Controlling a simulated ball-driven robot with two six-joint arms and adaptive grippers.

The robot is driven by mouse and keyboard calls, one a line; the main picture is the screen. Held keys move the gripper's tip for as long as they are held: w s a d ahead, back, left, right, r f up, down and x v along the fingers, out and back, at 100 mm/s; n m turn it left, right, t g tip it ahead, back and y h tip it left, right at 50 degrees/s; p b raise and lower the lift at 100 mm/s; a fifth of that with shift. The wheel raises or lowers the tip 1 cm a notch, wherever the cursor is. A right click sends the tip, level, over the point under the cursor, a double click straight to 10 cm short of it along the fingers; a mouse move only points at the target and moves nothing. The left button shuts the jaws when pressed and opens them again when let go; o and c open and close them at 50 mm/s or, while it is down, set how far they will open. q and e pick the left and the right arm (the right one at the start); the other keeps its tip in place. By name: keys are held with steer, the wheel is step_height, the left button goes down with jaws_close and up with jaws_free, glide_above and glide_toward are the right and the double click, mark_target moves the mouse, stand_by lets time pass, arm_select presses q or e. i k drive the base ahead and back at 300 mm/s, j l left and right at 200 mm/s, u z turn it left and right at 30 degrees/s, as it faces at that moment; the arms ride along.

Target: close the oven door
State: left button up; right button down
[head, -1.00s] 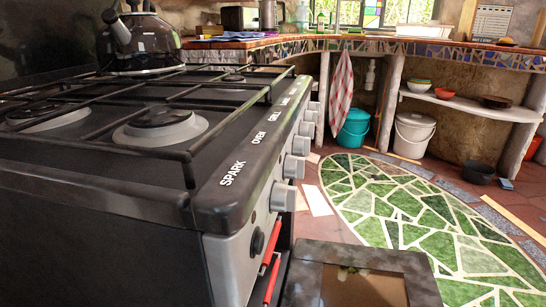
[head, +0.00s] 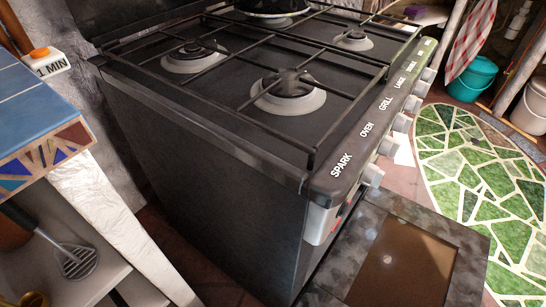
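The oven door (head: 468,248) is swung down open, lying out flat in front of the stove at the lower right of the head view. It has a dark frame around a brown glass panel (head: 405,262). The stove (head: 215,190) is black, with a hob on top and knobs along its front edge. I see its left side and top; the oven's inside is hidden. A bit of red shows below the knobs, partly hidden by the stove's corner. Neither of my grippers is in view.
A shelf below holds a spatula (head: 75,262). Green mosaic floor (head: 465,165) lies clear beyond the door; a teal bucket (head: 472,80) stands at the back right.

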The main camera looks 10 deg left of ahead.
mark_target(394, 250)
steer(key=k+l+z, duration=0.15)
steer(key=l, duration=0.4)
steer(key=l+z, duration=0.1)
steer(key=l, duration=0.45)
steer(key=k+l+z, duration=0.15)
steer(key=l, duration=0.4)
